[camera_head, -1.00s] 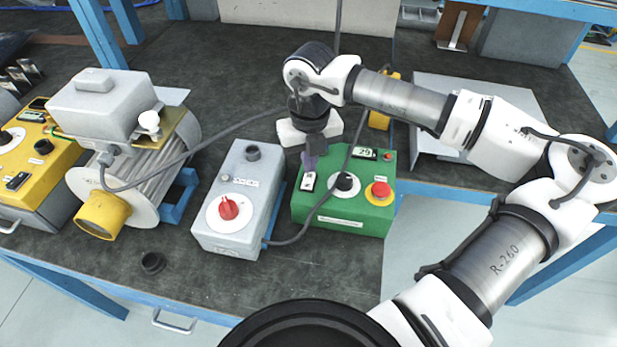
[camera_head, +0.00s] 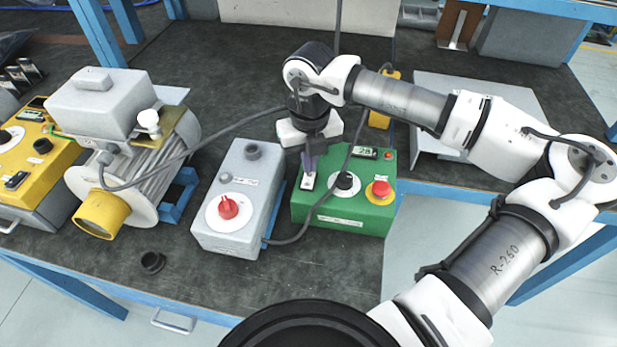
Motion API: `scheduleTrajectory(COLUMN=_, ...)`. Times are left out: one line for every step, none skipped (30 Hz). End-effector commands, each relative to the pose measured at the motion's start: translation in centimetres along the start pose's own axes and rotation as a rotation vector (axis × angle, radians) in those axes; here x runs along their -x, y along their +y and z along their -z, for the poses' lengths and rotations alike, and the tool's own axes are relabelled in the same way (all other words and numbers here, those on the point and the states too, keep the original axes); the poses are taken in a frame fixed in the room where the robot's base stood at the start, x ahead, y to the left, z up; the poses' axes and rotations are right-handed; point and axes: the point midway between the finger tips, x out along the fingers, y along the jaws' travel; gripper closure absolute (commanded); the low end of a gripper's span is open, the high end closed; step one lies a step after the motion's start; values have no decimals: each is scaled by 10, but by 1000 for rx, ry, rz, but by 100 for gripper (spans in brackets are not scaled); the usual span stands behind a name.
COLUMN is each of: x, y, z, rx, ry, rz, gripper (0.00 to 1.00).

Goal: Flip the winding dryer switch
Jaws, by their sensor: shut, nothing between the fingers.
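The green control box (camera_head: 345,216) stands on the dark bench, right of centre. On its top are a small rocker switch (camera_head: 308,181) on a white plate, a black knob (camera_head: 345,181), a red button on a yellow ring (camera_head: 380,190) and a small display (camera_head: 364,153). I cannot read its labels well enough to tell its name. My gripper (camera_head: 309,170) points down at the rocker switch, shut and empty. Its fingertips are at the switch's upper edge and hide part of it; I cannot tell whether they touch.
A grey box with a red knob (camera_head: 228,207) stands close on the left. A motor-like blower (camera_head: 150,170) and a yellow box (camera_head: 50,170) are further left. A cable (camera_head: 325,200) runs across the green box. A black cap (camera_head: 152,262) lies on the bench front.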

Motion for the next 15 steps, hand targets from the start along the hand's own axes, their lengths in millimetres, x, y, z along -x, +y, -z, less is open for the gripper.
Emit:
scheduleTrajectory(x=-2, y=0, z=0, rx=0, ry=0, rz=0, gripper=100)
scheduleTrajectory(x=-2, y=0, z=0, rx=0, ry=0, rz=0, gripper=100)
scheduleTrajectory(x=-2, y=0, z=0, rx=0, ry=0, rz=0, gripper=100)
scheduleTrajectory(x=-3, y=0, z=0, rx=0, ry=0, rz=0, gripper=100)
scheduleTrajectory(x=-3, y=0, z=0, rx=0, ry=0, rz=0, gripper=100)
scheduleTrajectory(x=-4, y=0, z=0, rx=0, ry=0, rz=0, gripper=100)
scheduleTrajectory(x=-4, y=0, z=0, rx=0, ry=0, rz=0, gripper=100)
scheduleTrajectory(x=-5, y=0, z=0, rx=0, ry=0, rz=0, gripper=100)
scheduleTrajectory(x=-5, y=0, z=0, rx=0, ry=0, rz=0, gripper=100)
scheduleTrajectory(x=-6, y=0, z=0, rx=0, ry=0, rz=0, gripper=100)
scheduleTrajectory(x=-6, y=0, z=0, rx=0, ry=0, rz=0, gripper=100)
scheduleTrajectory(x=-7, y=0, z=0, rx=0, ry=0, rz=0, gripper=100)
scheduleTrajectory(x=-7, y=0, z=0, rx=0, ry=0, rz=0, gripper=100)
scheduleTrajectory(x=-7, y=0, z=0, rx=0, ry=0, rz=0, gripper=100)
scheduleTrajectory(x=-8, y=0, z=0, rx=0, ry=0, rz=0, gripper=100)
